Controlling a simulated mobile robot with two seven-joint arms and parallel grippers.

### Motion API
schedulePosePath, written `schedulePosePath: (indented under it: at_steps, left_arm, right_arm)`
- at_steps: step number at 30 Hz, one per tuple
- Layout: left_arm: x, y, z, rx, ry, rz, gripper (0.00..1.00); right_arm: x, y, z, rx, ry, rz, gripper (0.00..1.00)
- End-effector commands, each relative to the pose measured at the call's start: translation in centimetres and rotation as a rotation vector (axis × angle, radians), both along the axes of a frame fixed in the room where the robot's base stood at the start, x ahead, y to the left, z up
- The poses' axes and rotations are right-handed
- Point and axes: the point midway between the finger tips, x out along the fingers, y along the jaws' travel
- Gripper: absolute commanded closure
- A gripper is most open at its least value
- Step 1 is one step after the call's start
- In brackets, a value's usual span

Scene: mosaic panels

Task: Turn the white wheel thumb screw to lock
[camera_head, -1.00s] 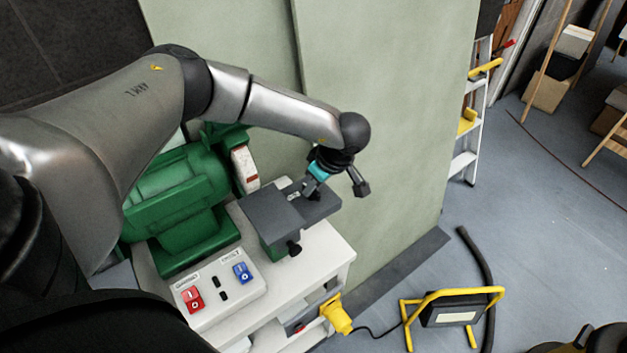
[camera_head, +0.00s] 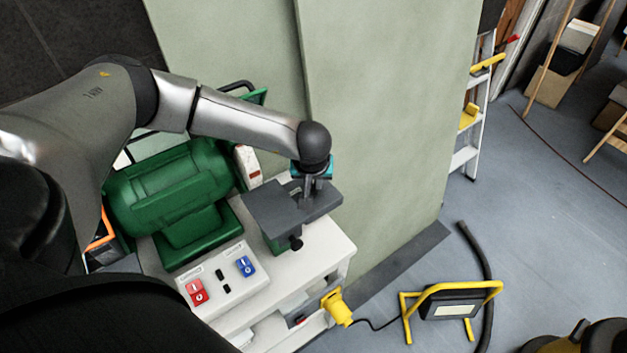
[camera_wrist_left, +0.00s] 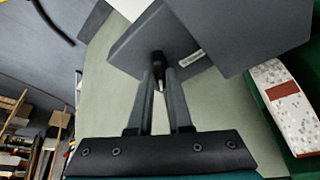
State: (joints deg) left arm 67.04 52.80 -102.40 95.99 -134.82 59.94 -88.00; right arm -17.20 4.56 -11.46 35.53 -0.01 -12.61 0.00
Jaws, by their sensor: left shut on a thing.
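The green bench machine (camera_head: 170,195) stands on a white bench, with the edge of its white wheel (camera_head: 247,166) facing the wall panel. Grey tool-rest plates (camera_head: 272,207) sit in front of the wheel. My left gripper (camera_head: 311,190) points down at the far side of the plates. In the left wrist view its fingers converge on a small black thumb screw (camera_wrist_left: 157,60) at the edge of a grey plate and are shut on it. The fingers hide part of the screw. Another black knob (camera_head: 296,244) shows on the near side of the rest.
A switch box (camera_head: 222,285) with red and blue switches lies on the bench front. The green wall panel (camera_head: 380,120) stands close behind my left gripper. A yellow plug (camera_head: 337,307) and a yellow-framed work lamp (camera_head: 450,305) are to the lower right.

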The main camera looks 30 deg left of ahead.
Motion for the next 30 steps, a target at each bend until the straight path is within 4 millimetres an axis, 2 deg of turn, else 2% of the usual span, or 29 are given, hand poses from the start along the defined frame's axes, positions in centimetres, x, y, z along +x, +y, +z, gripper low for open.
schedulePosePath:
  at_steps: [10,25,26,30]
  left_arm:
    - [-0.04,-0.01,0.04,-0.002,0.000,-0.125,1.00]
    - [-0.06,-0.02,0.01,-0.002,0.001,-0.142,1.00]
    - [-0.06,-0.02,0.01,-0.003,0.001,-0.142,0.82]
    - [-0.06,0.00,0.00,-0.002,0.001,-0.141,0.66]
  right_arm:
    - [0.00,-0.01,0.06,0.000,0.000,0.000,0.33]
    - [0.00,-0.02,0.06,0.000,0.000,0.000,0.33]
    - [0.00,-0.02,0.06,0.000,0.000,0.000,0.33]
    - [0.00,-0.02,0.06,0.000,0.000,0.000,0.33]
